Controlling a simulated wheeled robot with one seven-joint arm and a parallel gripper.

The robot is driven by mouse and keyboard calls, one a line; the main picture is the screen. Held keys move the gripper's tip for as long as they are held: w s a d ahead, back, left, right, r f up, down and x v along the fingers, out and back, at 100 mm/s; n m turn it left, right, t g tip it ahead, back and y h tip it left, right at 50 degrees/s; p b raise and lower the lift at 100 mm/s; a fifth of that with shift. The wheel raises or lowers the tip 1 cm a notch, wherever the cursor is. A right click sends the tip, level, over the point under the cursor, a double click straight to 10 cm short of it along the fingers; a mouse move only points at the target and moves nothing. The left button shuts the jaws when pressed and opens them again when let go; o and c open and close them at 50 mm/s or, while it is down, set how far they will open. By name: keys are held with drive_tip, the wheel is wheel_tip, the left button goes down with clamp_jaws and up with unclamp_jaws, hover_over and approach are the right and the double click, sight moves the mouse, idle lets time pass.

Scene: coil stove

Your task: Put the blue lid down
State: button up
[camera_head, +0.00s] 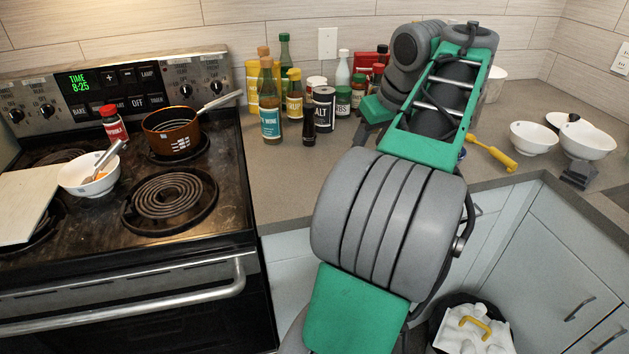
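My arm rises from the bottom middle and bends over the counter (285,195), covering part of it. My gripper is hidden behind the arm links, so I cannot see its fingers or anything in them. No blue lid shows clearly. A small blue sliver (462,154) shows at the right edge of my arm, on or just above the counter; I cannot tell what it belongs to.
Left stands the coil stove (225,210) with a brown pot (171,140), white bowl (88,181), red-capped jar (113,124) and board (22,205). Bottles (270,105) line the back. White bowls (534,138) and a yellow-handled utensil (492,152) lie right. The front-left counter is clear.

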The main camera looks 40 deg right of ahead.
drive_tip(key=w+a+f+n+y, duration=0.1)
drive_tip(key=w+a+f, duration=0.25)
drive_tip(key=a, duration=0.55)
drive_tip(key=w+a+f+y, duration=0.1)
drive_tip(key=w+a+f, duration=0.25)
drive_tip(key=a, duration=0.55)
drive_tip(key=w+a+f+n, duration=0.1)
drive_tip(key=w+a+f, duration=0.3)
drive_tip(key=a, duration=0.5)
drive_tip(key=s+a+f+n+g, duration=0.2)
drive_tip(key=s+a+f, duration=0.7)
drive_tip(key=a, duration=0.4)
drive_tip(key=shift+s+f, duration=0.25)
drive_tip(key=shift+f, duration=0.6)
